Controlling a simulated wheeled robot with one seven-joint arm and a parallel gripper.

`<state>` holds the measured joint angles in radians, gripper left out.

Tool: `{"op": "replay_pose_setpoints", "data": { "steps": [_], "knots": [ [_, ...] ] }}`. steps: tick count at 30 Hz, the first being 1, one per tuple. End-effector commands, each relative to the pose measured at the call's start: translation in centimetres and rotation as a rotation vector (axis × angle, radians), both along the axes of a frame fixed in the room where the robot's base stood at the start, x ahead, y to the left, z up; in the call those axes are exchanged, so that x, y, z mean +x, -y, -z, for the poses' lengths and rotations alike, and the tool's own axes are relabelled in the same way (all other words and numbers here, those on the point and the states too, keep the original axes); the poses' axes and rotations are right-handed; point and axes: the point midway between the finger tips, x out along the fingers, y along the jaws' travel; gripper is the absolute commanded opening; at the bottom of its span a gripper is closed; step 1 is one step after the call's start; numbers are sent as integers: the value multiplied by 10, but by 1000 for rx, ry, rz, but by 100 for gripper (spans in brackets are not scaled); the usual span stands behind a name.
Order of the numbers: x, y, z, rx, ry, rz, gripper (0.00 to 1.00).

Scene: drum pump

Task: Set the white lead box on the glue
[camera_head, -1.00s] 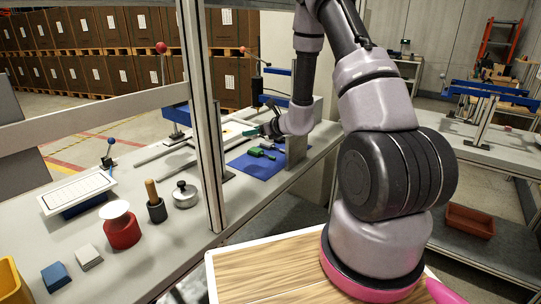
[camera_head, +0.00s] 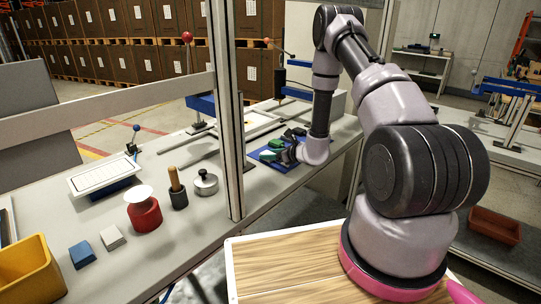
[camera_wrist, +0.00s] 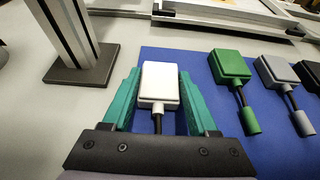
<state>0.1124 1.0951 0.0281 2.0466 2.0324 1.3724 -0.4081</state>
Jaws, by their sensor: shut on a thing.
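The white lead box (camera_wrist: 160,82) sits between the teal fingers of my gripper (camera_wrist: 159,74) in the wrist view, its dark cable running back toward the palm. My gripper is shut on it, low over the blue mat (camera_wrist: 205,105); I cannot tell whether the box touches the mat. I cannot tell which thing is the glue: a red pot with a white top (camera_head: 144,213) and a dark pot with a wooden handle (camera_head: 178,190) stand on the bench.
Green (camera_wrist: 231,66) and grey (camera_wrist: 277,70) lead boxes lie right of my gripper. A post on a dark foot (camera_wrist: 84,66) stands to its left. A metal weight (camera_head: 206,183), a tall frame post (camera_head: 231,120) and a yellow bin (camera_head: 30,270) are on the bench.

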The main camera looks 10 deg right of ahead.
Motion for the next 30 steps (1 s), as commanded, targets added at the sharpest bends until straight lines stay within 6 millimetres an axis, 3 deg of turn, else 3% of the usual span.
{"op": "replay_pose_setpoints", "data": {
  "steps": [10, 11, 12, 13, 24, 30],
  "knots": [
    [0, 0, 3, -1, 1, 0, 3],
    [0, 0, 3, -1, 1, 0, 71],
    [0, 0, 3, 0, 1, 0, 86],
    [0, 0, 3, -1, 1, 0, 89],
    [0, 1, -2, 0, 2, 1, 89],
    [-24, 19, -13, -1, 0, 4, 89]
  ]
}}
